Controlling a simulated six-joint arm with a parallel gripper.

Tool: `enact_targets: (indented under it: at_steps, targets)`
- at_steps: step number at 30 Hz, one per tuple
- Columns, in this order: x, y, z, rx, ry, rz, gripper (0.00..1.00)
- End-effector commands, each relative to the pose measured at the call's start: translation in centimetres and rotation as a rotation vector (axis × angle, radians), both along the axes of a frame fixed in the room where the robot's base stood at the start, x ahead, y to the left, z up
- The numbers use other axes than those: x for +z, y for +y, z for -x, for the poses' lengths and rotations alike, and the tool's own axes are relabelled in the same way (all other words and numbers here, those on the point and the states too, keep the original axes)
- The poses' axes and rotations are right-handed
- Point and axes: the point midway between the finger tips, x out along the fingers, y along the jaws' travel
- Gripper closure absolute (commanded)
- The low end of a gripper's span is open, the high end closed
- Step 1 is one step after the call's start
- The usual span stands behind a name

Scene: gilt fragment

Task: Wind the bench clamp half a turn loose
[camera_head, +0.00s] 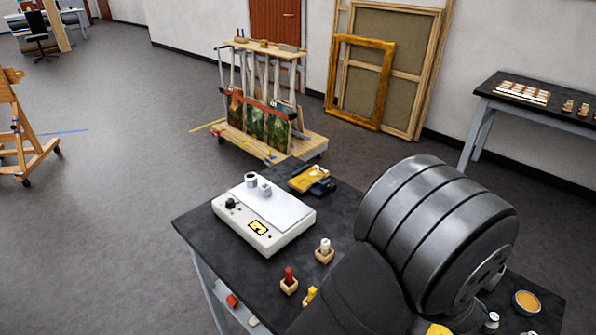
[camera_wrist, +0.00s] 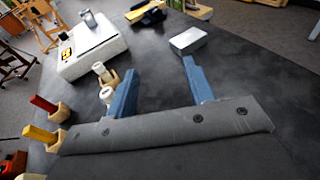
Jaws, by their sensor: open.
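A dark, clamp-like device (camera_head: 322,187) sits at the far edge of the black bench, with a flat gilt-yellow piece (camera_head: 307,177) on or against it. I cannot make out its handle or screw. In the wrist view the yellow piece (camera_wrist: 148,17) shows at the top, beyond my gripper. My gripper (camera_wrist: 160,66) is open and empty, its two blue fingers apart and pointing across the bench, well short of the clamp. In the head view my own arm hides the gripper.
A white box-shaped device (camera_head: 285,238) stands left of the clamp. Small wooden holders with white (camera_head: 325,254), red (camera_head: 289,286) and yellow tops line the near-left bench. A grey block (camera_wrist: 188,41) lies beyond my right finger.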

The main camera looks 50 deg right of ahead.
Motion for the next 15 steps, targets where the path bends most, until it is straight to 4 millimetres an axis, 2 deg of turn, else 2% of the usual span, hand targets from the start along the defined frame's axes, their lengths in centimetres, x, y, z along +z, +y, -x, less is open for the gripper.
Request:
enact_targets:
  at_steps: [5,9,15]
  targets:
    - [0.1,-3.2,-1.8,0.09,0.015,0.005,0.51]
    - [0.1,-7.4,-4.9,0.218,0.048,0.003,0.51]
    - [0.2,-12.3,-9.8,0.375,0.118,-0.009,0.51]
